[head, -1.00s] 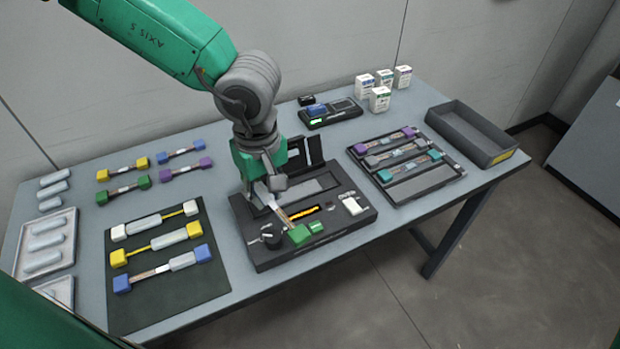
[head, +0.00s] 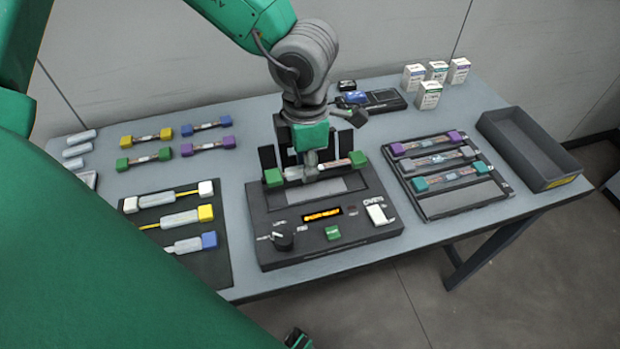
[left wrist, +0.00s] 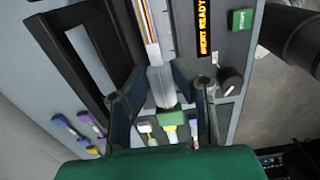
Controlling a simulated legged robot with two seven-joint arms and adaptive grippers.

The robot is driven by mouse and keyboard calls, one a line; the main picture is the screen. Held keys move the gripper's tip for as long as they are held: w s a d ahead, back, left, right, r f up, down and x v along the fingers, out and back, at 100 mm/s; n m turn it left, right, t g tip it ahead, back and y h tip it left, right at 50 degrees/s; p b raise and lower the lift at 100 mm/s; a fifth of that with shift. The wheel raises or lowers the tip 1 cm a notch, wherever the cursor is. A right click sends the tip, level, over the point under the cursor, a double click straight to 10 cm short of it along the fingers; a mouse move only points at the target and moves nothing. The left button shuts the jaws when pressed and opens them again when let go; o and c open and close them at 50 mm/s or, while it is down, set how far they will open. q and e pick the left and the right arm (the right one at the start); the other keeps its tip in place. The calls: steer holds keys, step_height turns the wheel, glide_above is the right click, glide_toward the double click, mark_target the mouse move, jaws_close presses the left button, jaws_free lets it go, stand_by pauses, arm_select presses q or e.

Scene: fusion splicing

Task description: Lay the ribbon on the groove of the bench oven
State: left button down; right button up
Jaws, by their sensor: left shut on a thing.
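The bench oven (head: 328,242) stands mid-table with its lid parts (head: 267,158) raised at the back. My left gripper (head: 311,172) is above its rear part, pointing down and shut on a ribbon with a green block at each end (head: 272,177). The ribbon lies left to right across the oven's rear, about along the groove; I cannot tell whether it touches. In the left wrist view the fingers (left wrist: 165,100) flank a pale sleeve (left wrist: 160,85), with multicoloured fibres (left wrist: 147,25) beyond and a green block (left wrist: 168,118) on the near side. My right gripper is not seen.
A dark rack (head: 445,207) with several ribbons stands right of the oven, beside an empty grey bin (head: 528,150). A dark mat (head: 215,265) with ribbons lies left. Loose ribbons, small white boxes (head: 428,96) and a black device (head: 372,102) are behind.

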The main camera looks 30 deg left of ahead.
mark_target(307, 191)
arm_select(q)
step_height(307, 191, down, 5)
steer(key=shift+r+b, duration=0.2)
steer(key=shift+b, duration=0.35)
steer(key=shift+f, duration=0.55)
steer(key=c, duration=1.4)
jaws_free()
steer(key=shift+o, duration=0.2)
steer(key=shift+r, duration=0.35)
step_height(307, 191, up, 12)
steer(key=p, duration=0.3)
steer(key=shift+r, duration=0.25)
